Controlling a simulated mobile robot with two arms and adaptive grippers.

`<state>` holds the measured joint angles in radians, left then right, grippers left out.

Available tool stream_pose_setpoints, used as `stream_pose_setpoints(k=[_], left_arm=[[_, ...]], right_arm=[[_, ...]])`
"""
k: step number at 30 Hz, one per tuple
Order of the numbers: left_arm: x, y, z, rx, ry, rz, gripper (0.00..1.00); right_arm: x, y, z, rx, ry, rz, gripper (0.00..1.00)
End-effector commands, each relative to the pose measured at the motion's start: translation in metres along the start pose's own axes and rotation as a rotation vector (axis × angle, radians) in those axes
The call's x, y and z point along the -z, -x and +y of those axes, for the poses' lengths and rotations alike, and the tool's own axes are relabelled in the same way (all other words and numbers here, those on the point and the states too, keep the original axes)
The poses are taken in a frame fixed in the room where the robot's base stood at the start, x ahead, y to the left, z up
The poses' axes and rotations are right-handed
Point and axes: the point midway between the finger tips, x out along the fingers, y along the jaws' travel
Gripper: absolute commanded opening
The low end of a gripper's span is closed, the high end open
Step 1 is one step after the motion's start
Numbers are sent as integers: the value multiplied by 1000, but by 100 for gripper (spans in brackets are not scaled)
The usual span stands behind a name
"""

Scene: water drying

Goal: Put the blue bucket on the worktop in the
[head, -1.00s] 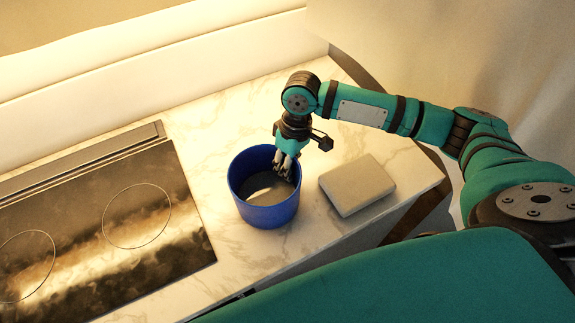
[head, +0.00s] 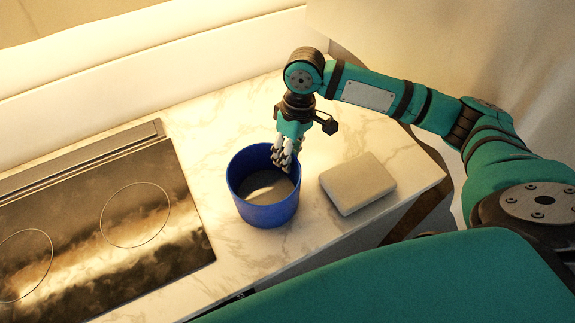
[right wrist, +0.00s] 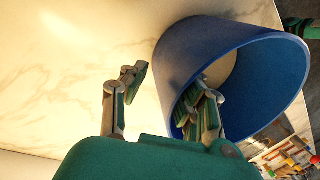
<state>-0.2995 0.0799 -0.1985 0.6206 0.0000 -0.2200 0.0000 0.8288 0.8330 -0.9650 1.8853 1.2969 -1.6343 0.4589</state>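The blue bucket (head: 262,212) stands upright on the marble worktop (head: 240,105), between the cooktop and a pale block. My right gripper (head: 284,163) is at the bucket's far right rim in the head view. In the right wrist view, the gripper (right wrist: 166,95) is open. One finger shows inside the mouth of the bucket (right wrist: 185,65) and the other is outside, apart from the wall. The wall passes between the fingers, and I see no grip on it. My left gripper is not in view.
A black cooktop (head: 100,220) lies left of the bucket. A pale rectangular block (head: 357,183) lies close to its right, near the worktop's front edge. The worktop behind the bucket is clear up to the wall (head: 130,80).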

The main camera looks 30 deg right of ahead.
Motion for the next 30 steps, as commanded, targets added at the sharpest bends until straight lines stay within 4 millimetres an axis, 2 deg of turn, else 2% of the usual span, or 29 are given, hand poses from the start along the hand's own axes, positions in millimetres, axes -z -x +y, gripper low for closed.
stream_pose_setpoints(k=[6, 12, 18, 30], left_arm=[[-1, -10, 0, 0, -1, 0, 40], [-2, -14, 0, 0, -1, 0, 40], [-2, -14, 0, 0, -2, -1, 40], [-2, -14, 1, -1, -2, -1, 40]], right_arm=[[1, 46, 1, -2, -1, 3, 29], [0, 74, 0, 0, -1, 2, 29], [0, 81, 0, 0, -1, -1, 29], [0, 81, 0, 0, -1, -1, 29]])
